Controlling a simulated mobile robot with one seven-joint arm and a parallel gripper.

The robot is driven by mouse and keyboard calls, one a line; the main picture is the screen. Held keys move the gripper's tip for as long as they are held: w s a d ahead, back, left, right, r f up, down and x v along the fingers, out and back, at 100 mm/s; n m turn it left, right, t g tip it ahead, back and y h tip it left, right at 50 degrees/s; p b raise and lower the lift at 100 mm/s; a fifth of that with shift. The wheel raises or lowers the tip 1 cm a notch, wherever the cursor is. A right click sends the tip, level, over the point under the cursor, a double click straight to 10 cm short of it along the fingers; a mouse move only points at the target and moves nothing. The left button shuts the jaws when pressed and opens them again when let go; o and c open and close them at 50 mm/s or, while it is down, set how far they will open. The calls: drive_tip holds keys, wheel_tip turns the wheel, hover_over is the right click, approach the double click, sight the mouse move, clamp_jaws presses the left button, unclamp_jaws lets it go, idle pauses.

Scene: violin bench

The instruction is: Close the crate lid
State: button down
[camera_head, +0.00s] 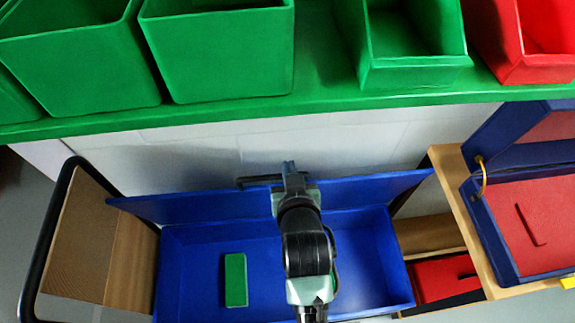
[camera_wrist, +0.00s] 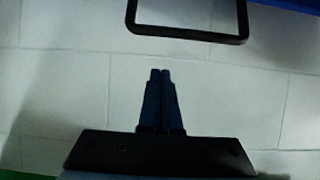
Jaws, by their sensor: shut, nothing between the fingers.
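The blue crate (camera_head: 180,270) stands open below the wall. Its blue lid (camera_head: 190,207) is raised along the far side, with a black handle (camera_head: 258,181) at its upper edge. My gripper (camera_head: 289,166) is over the lid's upper edge, at the right part of the handle. In the wrist view my gripper (camera_wrist: 160,72) is shut and empty, pointing toward the looped black handle (camera_wrist: 190,34), with a gap in the picture between them. A strip of blue (camera_wrist: 290,8) shows at the top right. My arm hides part of the lid and crate.
A green block (camera_head: 235,280) lies in the crate. Green bins (camera_head: 220,60) and a red bin (camera_head: 525,65) stand on a green shelf (camera_head: 310,105) above. A blue case with red lining (camera_head: 520,215) stands open at the right. A black-railed wooden piece (camera_head: 85,235) is at the left.

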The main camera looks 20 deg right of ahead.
drive_tip(key=w+f, duration=0.2)
drive_tip(key=f, duration=0.1)
drive_tip(key=w+d+f, duration=0.1)
drive_tip(key=shift+w+f, duration=0.1)
drive_tip(key=shift+f, duration=0.2)
drive_tip(key=shift+s+a+f+p, duration=0.2)
drive_tip(key=shift+s+p, duration=0.1)
drive_tip(key=shift+s, duration=0.1)
